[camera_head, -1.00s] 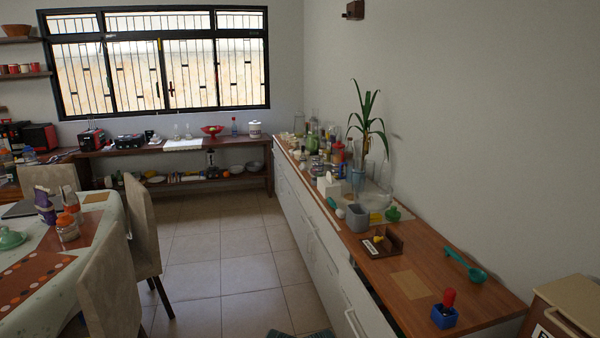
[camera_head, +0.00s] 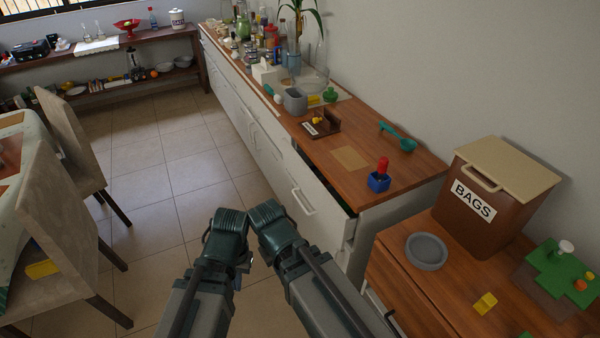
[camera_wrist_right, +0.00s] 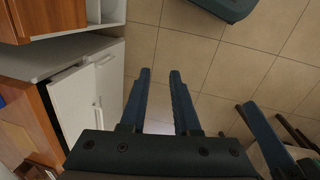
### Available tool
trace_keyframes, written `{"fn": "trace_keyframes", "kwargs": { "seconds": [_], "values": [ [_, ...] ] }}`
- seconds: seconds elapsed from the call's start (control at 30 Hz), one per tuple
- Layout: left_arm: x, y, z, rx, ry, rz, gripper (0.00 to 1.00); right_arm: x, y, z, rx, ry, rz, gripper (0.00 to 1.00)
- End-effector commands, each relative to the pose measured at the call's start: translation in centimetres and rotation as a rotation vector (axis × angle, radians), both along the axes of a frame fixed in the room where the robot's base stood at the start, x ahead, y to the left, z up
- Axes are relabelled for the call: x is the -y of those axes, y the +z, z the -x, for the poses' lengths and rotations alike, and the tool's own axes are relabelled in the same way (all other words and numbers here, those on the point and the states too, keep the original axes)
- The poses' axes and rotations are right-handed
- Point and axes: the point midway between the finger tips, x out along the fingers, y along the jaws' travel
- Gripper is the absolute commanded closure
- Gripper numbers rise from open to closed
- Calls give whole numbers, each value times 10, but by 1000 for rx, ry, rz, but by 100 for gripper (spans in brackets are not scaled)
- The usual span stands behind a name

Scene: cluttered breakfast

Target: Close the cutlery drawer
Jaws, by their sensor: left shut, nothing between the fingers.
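The white cutlery drawer (camera_head: 303,200) is in the counter front, near its close end. It stands pulled out, with a dark gap between its front and the wooden countertop. The right wrist view shows a white front with a handle (camera_wrist_right: 88,108) and a dark slot beside it. My left gripper (camera_head: 245,262) is small and partly hidden by my arms, shut and empty, over the floor left of the drawer. My right gripper (camera_wrist_right: 159,74) is open and empty, with floor between its fingers, apart from the drawer. The drawer's contents are hidden.
A blue cup with a red-topped item (camera_head: 379,181), a teal ladle (camera_head: 398,137) and a wooden holder (camera_head: 322,124) stand on the counter. A brown BAGS bin (camera_head: 493,190) and grey bowl (camera_head: 426,251) are at right. A chair (camera_head: 62,230) is at left; the floor between is clear.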

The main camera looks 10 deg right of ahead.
Motion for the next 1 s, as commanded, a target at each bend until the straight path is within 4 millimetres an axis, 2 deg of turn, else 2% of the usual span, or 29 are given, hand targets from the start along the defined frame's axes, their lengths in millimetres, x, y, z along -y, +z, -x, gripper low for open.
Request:
{"fn": "trace_keyframes", "kwargs": {
  "seconds": [0.03,0.13,0.3,0.63,0.83,1.0],
  "values": [
    [0,-26,0,0,-1,0,100,6,-24,-12,34,1,30,81],
    [0,-61,0,1,-2,-1,100,23,-53,-39,124,10,112,99],
    [0,-116,0,1,-5,0,100,54,-90,-88,287,45,271,100],
    [0,-221,-1,2,-10,-1,100,94,-133,-172,574,175,576,100],
    [0,-285,-1,3,-12,-1,100,102,-151,-216,723,293,764,100],
    [0,-336,-1,3,-15,-1,100,100,-164,-247,825,413,916,100]
  ]
}}
